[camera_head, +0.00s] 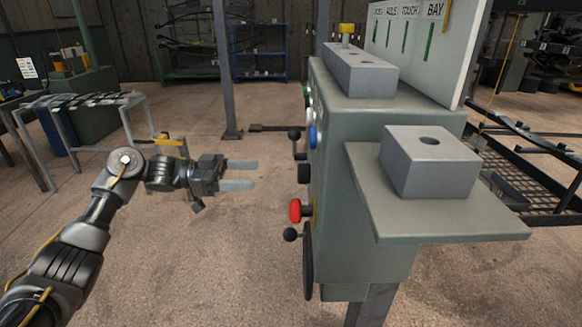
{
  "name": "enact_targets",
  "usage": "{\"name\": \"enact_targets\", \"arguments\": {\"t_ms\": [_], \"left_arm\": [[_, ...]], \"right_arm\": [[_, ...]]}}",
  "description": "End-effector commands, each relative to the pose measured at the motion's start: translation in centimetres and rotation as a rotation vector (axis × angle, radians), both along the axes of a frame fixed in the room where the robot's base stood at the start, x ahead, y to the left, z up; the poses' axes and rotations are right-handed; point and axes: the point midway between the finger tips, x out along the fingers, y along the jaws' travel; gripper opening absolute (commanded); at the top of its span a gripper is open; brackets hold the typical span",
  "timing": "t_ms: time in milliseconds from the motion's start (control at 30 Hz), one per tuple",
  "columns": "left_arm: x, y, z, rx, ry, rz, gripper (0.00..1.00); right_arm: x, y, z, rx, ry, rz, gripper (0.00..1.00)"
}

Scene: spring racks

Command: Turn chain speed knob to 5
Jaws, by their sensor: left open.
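A grey-green control cabinet (355,240) stands right of centre, and its control face is seen nearly edge-on from the side. A black knob (304,173) sticks out from that face at mid height. Its labels and pointer are hidden at this angle, so I cannot tell whether it is the chain speed knob or what it is set to. My left gripper (256,174) is open and empty, with its two fingers pointing right at the face. It is about level with the black knob in the picture, with a gap between them. My right gripper is not in view.
A red push button (295,210) and black ball-ended levers (294,135) (290,235) stick out near the knob. A blue button (313,138) sits above. A shelf with a grey block (430,165) juts right. A metal rack (80,105) stands left. Floor below the gripper is clear.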

Motion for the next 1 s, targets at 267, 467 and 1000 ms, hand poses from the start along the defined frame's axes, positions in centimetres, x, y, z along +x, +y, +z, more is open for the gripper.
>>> {"name": "enact_targets", "arguments": {"t_ms": [267,467,1000], "left_arm": [[-0.1,-2.3,0.1,-0.001,0.001,-0.007,0.64],[-0.1,-6.0,0.2,-0.002,0.001,-0.005,0.64],[0.0,-10.8,0.0,0.000,0.000,0.001,0.64]], "right_arm": [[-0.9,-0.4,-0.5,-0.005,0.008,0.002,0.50],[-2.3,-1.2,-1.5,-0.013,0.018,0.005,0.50],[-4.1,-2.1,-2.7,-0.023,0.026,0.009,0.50]]}}
